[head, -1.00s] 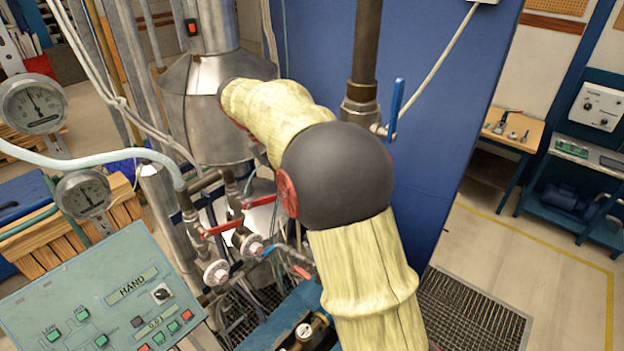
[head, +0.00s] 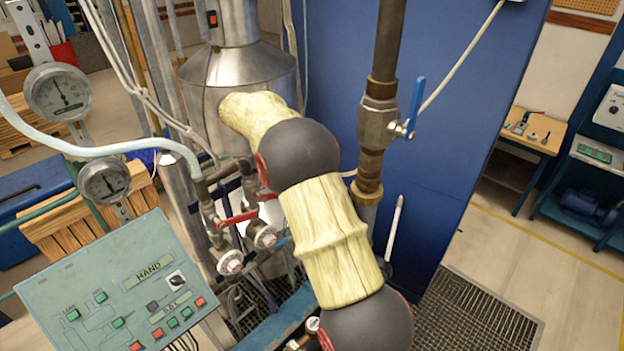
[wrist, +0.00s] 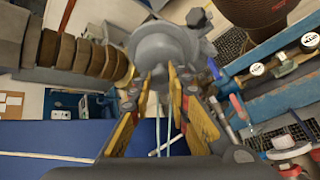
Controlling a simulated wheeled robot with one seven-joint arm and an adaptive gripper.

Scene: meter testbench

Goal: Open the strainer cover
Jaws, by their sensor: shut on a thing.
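In the wrist view my gripper (wrist: 160,76) points at a round grey metal part, which looks like the strainer cover (wrist: 163,46). The two yellow-padded fingers converge on a small grip piece at the cover's near side and are shut on it. The fingertips hide part of that piece. I cannot tell whether the cover is seated or loose. In the head view my own arm hides the gripper and the cover.
A vertical pipe with a blue-handled valve (head: 414,105) stands beside my arm. Red-handled valves (head: 238,217), gauges (head: 58,92) and a control panel (head: 120,285) are to the left. A white rod (head: 394,228) leans by the blue wall. A floor grating (head: 480,320) lies right.

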